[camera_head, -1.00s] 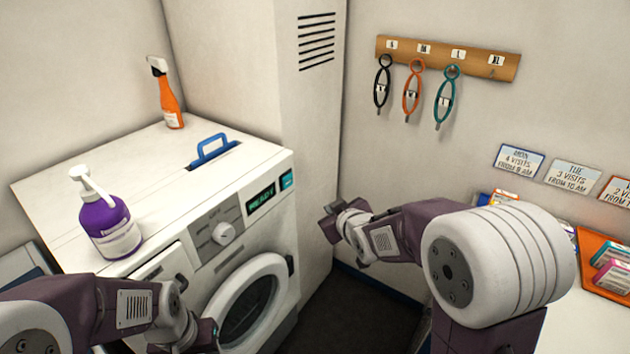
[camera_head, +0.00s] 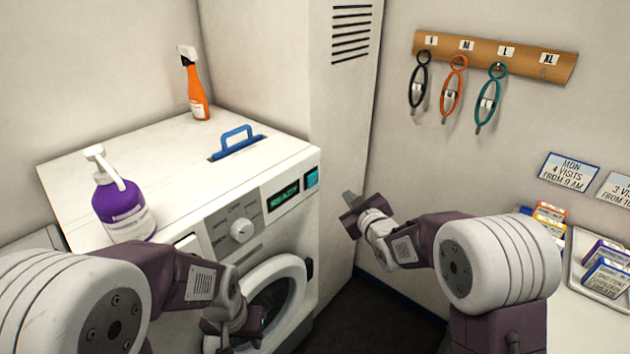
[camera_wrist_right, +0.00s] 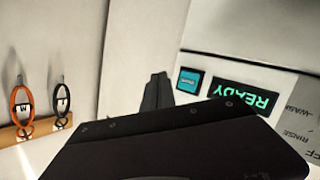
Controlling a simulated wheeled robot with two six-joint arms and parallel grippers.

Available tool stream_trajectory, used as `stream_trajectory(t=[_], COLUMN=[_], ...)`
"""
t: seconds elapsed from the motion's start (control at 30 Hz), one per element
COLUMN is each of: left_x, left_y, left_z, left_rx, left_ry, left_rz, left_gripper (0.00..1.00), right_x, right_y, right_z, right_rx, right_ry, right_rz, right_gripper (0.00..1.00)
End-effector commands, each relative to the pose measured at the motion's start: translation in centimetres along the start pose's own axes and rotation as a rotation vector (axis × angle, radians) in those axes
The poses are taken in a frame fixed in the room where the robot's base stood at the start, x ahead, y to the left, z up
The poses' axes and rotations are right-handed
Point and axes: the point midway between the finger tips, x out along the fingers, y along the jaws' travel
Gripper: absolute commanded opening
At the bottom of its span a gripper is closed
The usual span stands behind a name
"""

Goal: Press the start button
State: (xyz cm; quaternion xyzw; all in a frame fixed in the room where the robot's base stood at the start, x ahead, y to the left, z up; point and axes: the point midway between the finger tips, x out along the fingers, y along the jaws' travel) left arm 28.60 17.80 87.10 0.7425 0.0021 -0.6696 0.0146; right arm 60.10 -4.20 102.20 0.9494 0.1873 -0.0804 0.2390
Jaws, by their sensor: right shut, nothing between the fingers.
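The washing machine (camera_head: 185,262) stands on the left with its round door ajar. A teal square button (camera_head: 311,178) sits at the right end of its panel, beside a dark display (camera_head: 283,196) reading READY. The button (camera_wrist_right: 189,81) and display (camera_wrist_right: 243,96) also show in the right wrist view. My right gripper (camera_head: 347,199) is shut and empty, to the right of the button and apart from it in the head view. Its fingertips (camera_wrist_right: 157,88) appear just left of the button in the wrist view. My left gripper (camera_head: 250,325) is low in front of the door; its fingers are unclear.
A purple pump bottle (camera_head: 124,208), an orange spray bottle (camera_head: 196,92) and a blue handle (camera_head: 236,142) are on top of the machine. A tall pale cabinet (camera_head: 335,95) stands behind. Loops hang from a wooden rack (camera_head: 495,57). A counter with boxes (camera_head: 550,216) is at right.

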Motion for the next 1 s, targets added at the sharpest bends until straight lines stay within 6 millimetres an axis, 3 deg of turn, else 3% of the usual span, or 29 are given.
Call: stream_trajectory(t=[0.5, 1.0], left_x=[-1.4, -1.5], left_y=[0.0, 0.0], left_z=[-0.1, -0.1], left_rx=[0.0, 0.0], left_ry=[0.0, 0.0], left_rz=[0.0, 0.0], left_gripper=[0.36, 0.36], right_x=[5.5, 6.5], right_y=[-3.0, -3.5], right_z=[-3.1, -3.5], right_rx=[-0.001, 0.0], right_ry=[0.002, 0.001], right_rz=[-0.001, -0.001], right_gripper=[0.0, 0.0])
